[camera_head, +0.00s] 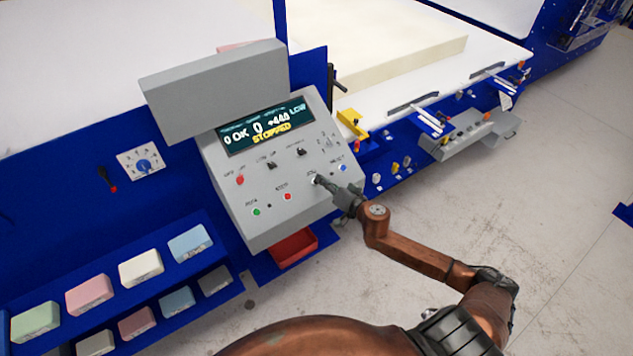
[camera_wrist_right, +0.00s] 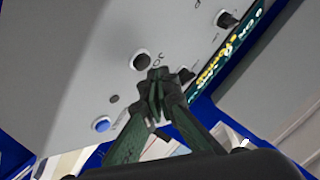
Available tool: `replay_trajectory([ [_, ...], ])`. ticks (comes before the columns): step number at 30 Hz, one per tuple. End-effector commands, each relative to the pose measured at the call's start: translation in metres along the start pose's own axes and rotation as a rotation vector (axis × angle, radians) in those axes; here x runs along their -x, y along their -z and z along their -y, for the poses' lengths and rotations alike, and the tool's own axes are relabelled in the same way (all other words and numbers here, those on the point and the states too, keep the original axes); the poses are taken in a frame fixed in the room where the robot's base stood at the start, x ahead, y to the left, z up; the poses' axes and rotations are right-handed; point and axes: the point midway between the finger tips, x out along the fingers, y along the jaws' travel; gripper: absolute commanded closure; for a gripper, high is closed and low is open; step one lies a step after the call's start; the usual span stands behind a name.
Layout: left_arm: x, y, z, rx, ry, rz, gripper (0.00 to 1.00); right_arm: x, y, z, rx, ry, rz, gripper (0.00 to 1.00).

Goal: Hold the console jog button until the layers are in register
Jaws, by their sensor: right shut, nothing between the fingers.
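The grey console (camera_head: 290,150) stands in the middle of the head view. Its display (camera_head: 262,128) shows "OK", "0", what looks like "+440", "LOW" and "STOPPED" in yellow. My left gripper is out of view.
A red button (camera_head: 287,196) and a green button (camera_head: 256,211) lie left of the gripper. Large pale foam (camera_head: 400,60) lies on the machine's white bed behind. Coloured foam blocks (camera_head: 89,294) fill a blue rack at lower left. A red bin (camera_head: 294,249) sits under the console.

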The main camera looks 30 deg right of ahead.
Motion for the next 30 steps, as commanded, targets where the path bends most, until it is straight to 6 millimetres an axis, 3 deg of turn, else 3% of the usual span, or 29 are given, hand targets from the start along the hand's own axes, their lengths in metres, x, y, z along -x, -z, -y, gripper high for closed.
replay_trajectory([
  [30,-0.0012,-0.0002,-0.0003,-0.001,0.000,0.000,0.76,-0.0066,-0.0047,-0.0045,0.000,0.000,0.000,1.00],
])
